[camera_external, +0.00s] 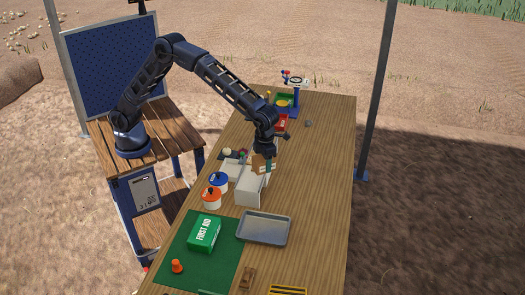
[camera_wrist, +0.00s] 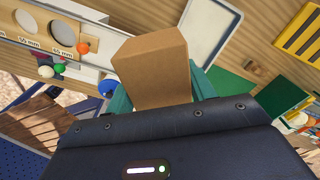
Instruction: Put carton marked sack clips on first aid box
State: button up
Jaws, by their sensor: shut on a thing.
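My gripper (camera_external: 265,168) is shut on a brown cardboard carton (camera_wrist: 150,62). The teal fingers press on both sides of it in the wrist view. The carton (camera_external: 259,161) is held up over the white sizing stand in the middle of the long table. No marking on the carton can be read, so I cannot tell whether it says sack clips. The green first aid box (camera_external: 204,233) lies on a dark green mat (camera_external: 226,262) at the near left of the table, well apart from my gripper. Its top shows white "FIRST AID" lettering and is bare.
The white sizing stand (camera_external: 248,193) stands under my gripper. Blue-lidded (camera_external: 218,180) and orange-lidded (camera_external: 211,196) tubs stand between it and the mat. A grey tray (camera_external: 264,229) lies right of the first aid box. An orange cone (camera_external: 177,266) stands on the mat.

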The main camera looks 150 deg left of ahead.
jog(key=w+d+r+m, duration=0.15)
jog(key=d+m, duration=0.25)
jog(key=d, duration=1.2)
jog(key=m, duration=0.3)
send_over(204, 229)
notch_tip(204, 229, down, 20)
jog(key=shift+w+d+r, duration=0.1)
jog(key=shift+r, duration=0.1)
jog(key=shift+f, duration=0.15)
jog(key=o, duration=1.1)
jog(key=shift+c, duration=0.2)
